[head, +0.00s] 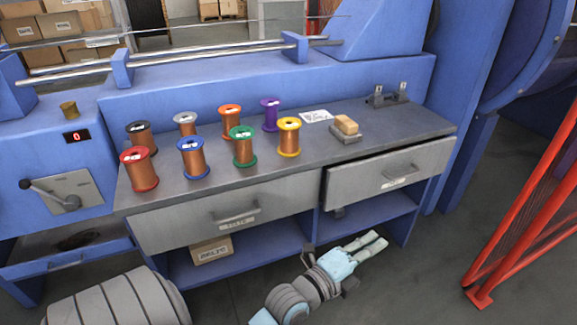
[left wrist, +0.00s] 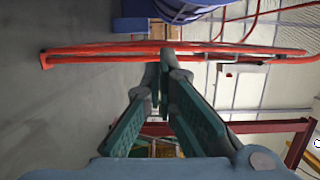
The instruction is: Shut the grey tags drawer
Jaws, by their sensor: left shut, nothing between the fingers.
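The grey bench has two grey drawers side by side. The right drawer (head: 390,172) stands out a little from the bench front, with a dark gap along its top edge. The left drawer (head: 225,215) looks flush. Each has a bar handle and a small label too small to read surely, so I cannot tell by label which is the tags drawer. My left gripper (head: 379,241) is below and in front of the right drawer, apart from it. In the left wrist view its fingers (left wrist: 164,66) meet at the tips, empty. My right gripper is not in view.
Several colored wire spools (head: 243,147) stand on the bench top, with a sponge-like block (head: 346,125) and a white card (head: 316,116). An open shelf below holds a cardboard box (head: 211,250). A red metal guard (head: 520,220) stands at the right. Floor between it and the bench is clear.

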